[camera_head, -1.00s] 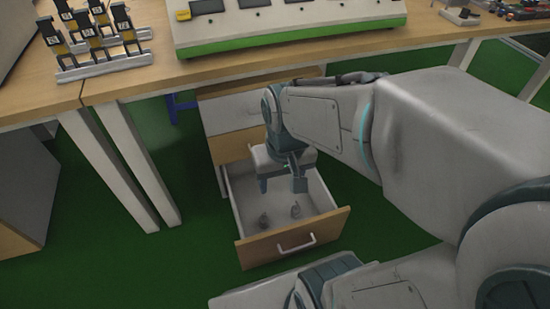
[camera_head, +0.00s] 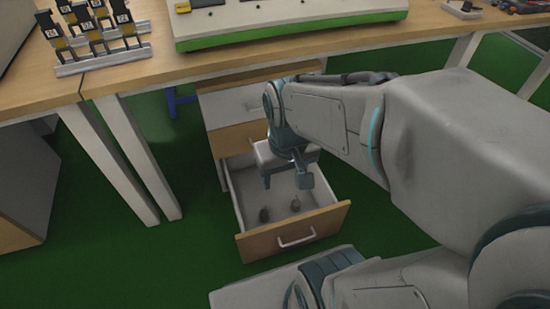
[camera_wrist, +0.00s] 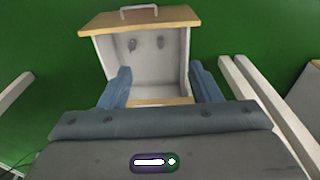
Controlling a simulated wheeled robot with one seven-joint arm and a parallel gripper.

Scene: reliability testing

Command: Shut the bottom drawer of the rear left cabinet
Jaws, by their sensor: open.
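The bottom drawer (camera_head: 292,233) of the cabinet (camera_head: 232,108) under the workbench is pulled well out. It has a wooden front, a pale handle (camera_head: 297,238) and white inner walls. Two small dark objects (camera_head: 296,204) lie inside. My gripper (camera_head: 286,182) is over the open drawer, behind its front panel, with its fingers pointing down. In the wrist view, my gripper (camera_wrist: 161,82) has its two blue-grey fingers spread, with nothing between them. The drawer (camera_wrist: 150,78) appears beyond the fingers, with its handle (camera_wrist: 145,10) at the top. I cannot tell whether the fingers touch the drawer.
The workbench top (camera_head: 150,75) overhangs the cabinet. Its white legs (camera_head: 125,160) stand left of the drawer. A green-edged panel device (camera_head: 290,38) and a rack of small parts (camera_head: 95,40) stand on top. Green floor (camera_head: 120,260) is clear left of the drawer.

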